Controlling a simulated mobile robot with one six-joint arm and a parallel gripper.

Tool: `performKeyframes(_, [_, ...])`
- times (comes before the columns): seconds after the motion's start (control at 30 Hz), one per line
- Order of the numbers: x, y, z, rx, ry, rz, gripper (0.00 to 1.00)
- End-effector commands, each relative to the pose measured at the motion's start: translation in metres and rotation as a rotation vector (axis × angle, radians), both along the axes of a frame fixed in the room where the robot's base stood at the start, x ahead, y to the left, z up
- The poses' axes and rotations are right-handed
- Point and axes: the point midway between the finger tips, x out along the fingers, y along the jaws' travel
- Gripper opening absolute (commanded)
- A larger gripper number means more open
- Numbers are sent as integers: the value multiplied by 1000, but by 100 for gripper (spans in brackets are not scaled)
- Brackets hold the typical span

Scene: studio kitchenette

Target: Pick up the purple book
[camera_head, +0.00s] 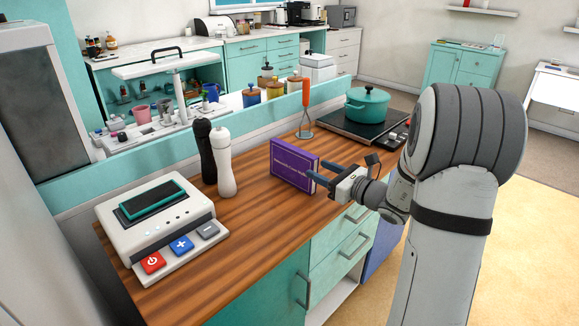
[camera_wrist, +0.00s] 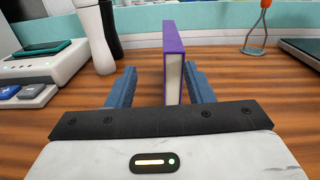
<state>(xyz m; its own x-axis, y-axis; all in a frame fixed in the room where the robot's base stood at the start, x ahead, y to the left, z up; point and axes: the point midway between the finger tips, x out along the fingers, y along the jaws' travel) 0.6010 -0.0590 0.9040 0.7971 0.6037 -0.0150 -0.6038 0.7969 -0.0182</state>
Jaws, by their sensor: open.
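The purple book (camera_head: 292,166) stands upright on the wooden counter, its cover with pale lettering facing the front. My gripper (camera_head: 322,180) is at the book's right end, low over the counter. My gripper (camera_wrist: 160,88) is open there, with one blue finger on each side of the book's near end. The right finger looks closer to the book than the left. I cannot tell whether either finger touches it.
A black mill (camera_head: 204,150) and a white mill (camera_head: 222,163) stand left of the book. A scale-like device (camera_head: 155,220) sits at the counter's left. Counter in front of the book is clear.

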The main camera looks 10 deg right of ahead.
Motion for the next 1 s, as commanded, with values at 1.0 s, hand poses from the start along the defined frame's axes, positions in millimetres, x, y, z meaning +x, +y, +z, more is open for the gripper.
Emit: performKeyframes(1.0, [64,44,6,24,0,-25,44])
